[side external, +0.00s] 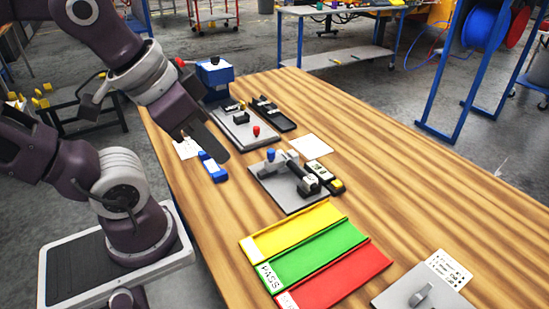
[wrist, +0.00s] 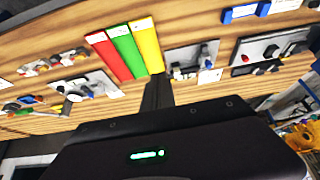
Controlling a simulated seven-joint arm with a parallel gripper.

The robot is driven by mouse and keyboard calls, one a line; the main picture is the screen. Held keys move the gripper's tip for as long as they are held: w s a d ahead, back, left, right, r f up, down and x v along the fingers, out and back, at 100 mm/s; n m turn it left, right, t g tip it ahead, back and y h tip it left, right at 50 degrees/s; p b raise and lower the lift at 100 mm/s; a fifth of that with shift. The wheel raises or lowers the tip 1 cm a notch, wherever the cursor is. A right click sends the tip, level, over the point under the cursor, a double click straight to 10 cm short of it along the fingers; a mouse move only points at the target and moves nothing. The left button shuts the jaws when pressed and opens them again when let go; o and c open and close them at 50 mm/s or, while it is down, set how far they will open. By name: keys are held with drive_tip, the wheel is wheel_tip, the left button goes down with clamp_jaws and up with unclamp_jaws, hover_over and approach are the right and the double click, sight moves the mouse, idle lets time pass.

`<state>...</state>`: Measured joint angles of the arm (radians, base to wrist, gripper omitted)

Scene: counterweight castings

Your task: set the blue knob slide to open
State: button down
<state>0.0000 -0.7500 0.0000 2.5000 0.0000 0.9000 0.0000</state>
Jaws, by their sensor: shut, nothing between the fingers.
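The blue knob (side external: 271,155) stands on a slide fixture with a grey base plate (side external: 285,196) in the middle of the table. A black cylindrical part and a grey bar are on the same plate. In the wrist view this fixture's plate (wrist: 188,54) is just right of the coloured strips; its slide markings are too small to read. My gripper (side external: 221,155) is shut and empty, above the table to the left of the blue knob and apart from it. Its closed dark fingers (wrist: 157,82) show in the wrist view, pointing towards the strips.
A second plate with a red knob (side external: 256,131) lies behind the blue-knob fixture. A blue-and-white block (side external: 212,167) lies below my gripper. Yellow (side external: 290,229), green (side external: 313,250) and red (side external: 335,276) strips lie in front.

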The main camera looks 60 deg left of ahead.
drive_tip(key=c, duration=2)
unclamp_jaws()
drive_tip(key=o, duration=0.7)
drive_tip(key=w+n, duration=0.1)
drive_tip(key=w+a+n, duration=0.1)
drive_tip(key=w+n, duration=0.1)
drive_tip(key=w+n+g, duration=0.1)
drive_tip(key=shift+w+a+r, duration=0.3)
drive_tip(key=shift+w+a, duration=0.05)
drive_tip(key=shift+a, duration=0.05)
drive_tip(key=n+g, duration=0.4)
drive_tip(key=n, duration=1.2)
hover_over(271, 150)
drive_tip(key=f, duration=0.9)
drive_tip(key=shift+s+d+f, duration=0.1)
drive_tip(key=shift+s+d, duration=0.1)
drive_tip(key=shift+d, duration=0.05)
drive_tip(key=shift+n+g, duration=0.3)
drive_tip(key=shift+n, duration=0.2)
drive_tip(key=f, duration=0.6)
drive_tip(key=shift+w+a+f, duration=0.1)
drive_tip(key=shift+a+f, duration=0.15)
drive_tip(key=shift+f, duration=0.6)
clamp_jaws()
